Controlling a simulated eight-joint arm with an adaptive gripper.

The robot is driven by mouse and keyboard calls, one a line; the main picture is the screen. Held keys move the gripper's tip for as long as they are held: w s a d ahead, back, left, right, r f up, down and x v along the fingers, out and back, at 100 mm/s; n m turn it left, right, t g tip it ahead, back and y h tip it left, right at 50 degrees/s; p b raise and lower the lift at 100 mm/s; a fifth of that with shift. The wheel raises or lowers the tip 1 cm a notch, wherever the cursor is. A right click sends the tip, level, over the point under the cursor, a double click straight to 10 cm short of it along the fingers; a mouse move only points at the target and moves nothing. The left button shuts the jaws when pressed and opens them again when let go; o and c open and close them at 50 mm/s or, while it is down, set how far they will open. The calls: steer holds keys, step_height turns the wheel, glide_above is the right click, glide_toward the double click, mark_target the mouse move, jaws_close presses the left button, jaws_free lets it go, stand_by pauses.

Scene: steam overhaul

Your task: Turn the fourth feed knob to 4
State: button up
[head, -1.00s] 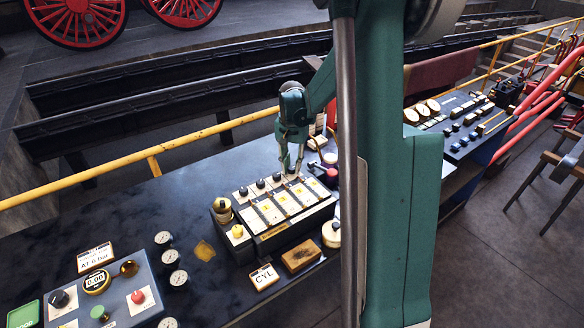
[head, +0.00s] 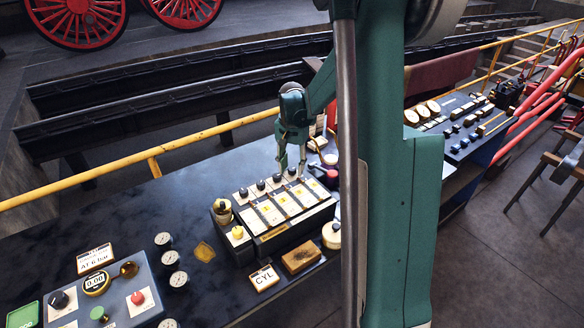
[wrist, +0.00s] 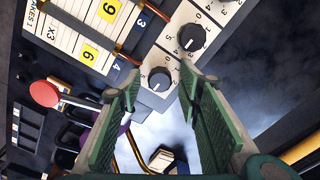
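The fourth feed knob (wrist: 158,80) is a dark round knob on a white dial plate, at the end of the knob row. In the wrist view it lies between the tips of my gripper (wrist: 160,73), with a gap showing beside it. I cannot tell its exact setting from its small pointer mark. My gripper (head: 292,172) is open and points down over the far end of the knob row in the head view. The neighbouring knob (wrist: 192,37) sits just beyond the fingers. The panel (head: 285,232) carries several white label strips with yellow number tags.
A red ball-topped lever (wrist: 44,93) stands near the fourth knob. A CYL sign (head: 264,278) and a wooden block (head: 300,259) lie before the panel. A grey gauge box (head: 70,290) stands at the left. The dark bench top (head: 130,215) is clear behind it.

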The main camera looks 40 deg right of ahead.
mark_target(290, 171)
step_height(290, 171, up, 12)
stand_by(0.8)
stand_by(0.3)
steer(key=shift+a, duration=0.1)
steer(key=s+a+r+n+t, duration=0.2)
steer(key=s+a+r+n, duration=0.1)
steer(key=s+a, duration=0.4)
steer(key=s+a+r+n+t, duration=0.15)
steer(key=s+a+r, duration=0.3)
steer(key=a, duration=0.55)
steer(key=s+a+f+n+t+b, duration=0.1)
steer(key=s+a+f+n+t, duration=0.1)
steer(key=s+a, duration=0.4)
steer(key=s+a+f+n+t+b, duration=0.1)
steer(key=s+a+n, duration=0.4)
steer(key=s, duration=0.5)
steer(key=shift+a+f+t, duration=0.35)
steer(key=shift+a+f, duration=0.3)
steer(key=shift+f, duration=0.2)
steer(key=shift+s, duration=0.1)
